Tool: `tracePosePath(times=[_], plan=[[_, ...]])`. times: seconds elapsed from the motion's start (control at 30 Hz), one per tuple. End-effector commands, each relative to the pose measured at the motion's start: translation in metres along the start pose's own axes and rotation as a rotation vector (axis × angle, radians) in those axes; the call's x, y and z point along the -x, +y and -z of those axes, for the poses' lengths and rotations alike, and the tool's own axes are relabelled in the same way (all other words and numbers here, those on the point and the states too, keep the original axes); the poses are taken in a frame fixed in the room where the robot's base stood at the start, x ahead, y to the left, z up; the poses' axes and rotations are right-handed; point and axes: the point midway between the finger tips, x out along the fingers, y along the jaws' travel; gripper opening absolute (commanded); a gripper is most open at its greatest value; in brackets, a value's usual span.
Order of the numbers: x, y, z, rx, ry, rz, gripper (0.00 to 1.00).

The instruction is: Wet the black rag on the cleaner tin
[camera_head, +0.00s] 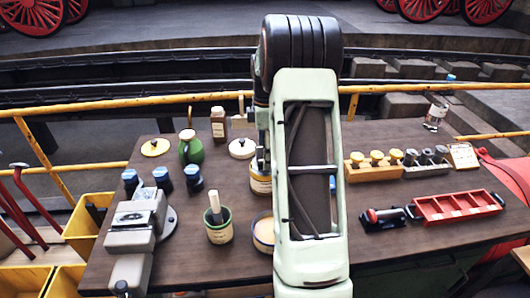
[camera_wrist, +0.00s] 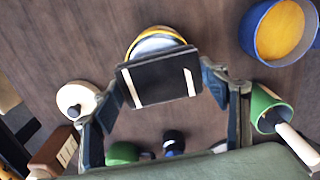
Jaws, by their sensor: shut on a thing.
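My gripper (camera_wrist: 162,88) is shut on the black rag (camera_wrist: 158,80), a flat dark piece with two pale stripes, held between the two fingers. In the wrist view the rag overlaps a round tin with a yellow rim and a pale inside (camera_wrist: 155,42), likely the cleaner tin. I cannot tell whether the rag touches it. In the head view a tin with a yellow-and-white label (camera_head: 260,184) stands partly hidden behind my arm. The rag and most of my gripper are hidden there by my arm.
A blue tin with orange-yellow contents (camera_wrist: 281,30) and a green tin with a brush (camera_head: 218,226) stand close by. A white lid (camera_head: 242,148), brown bottle (camera_head: 218,123) and green jug (camera_head: 190,148) are behind. A vise (camera_head: 138,222) is left; a red tray (camera_head: 455,207) is right.

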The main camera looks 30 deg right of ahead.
Motion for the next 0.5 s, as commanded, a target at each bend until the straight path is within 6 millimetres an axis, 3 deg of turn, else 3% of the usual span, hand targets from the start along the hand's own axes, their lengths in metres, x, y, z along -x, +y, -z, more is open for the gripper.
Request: tracePosePath(times=[0.5], plan=[[-0.0044, 0.0001, 0.0, 0.0, 0.0, 0.0, 0.49]])
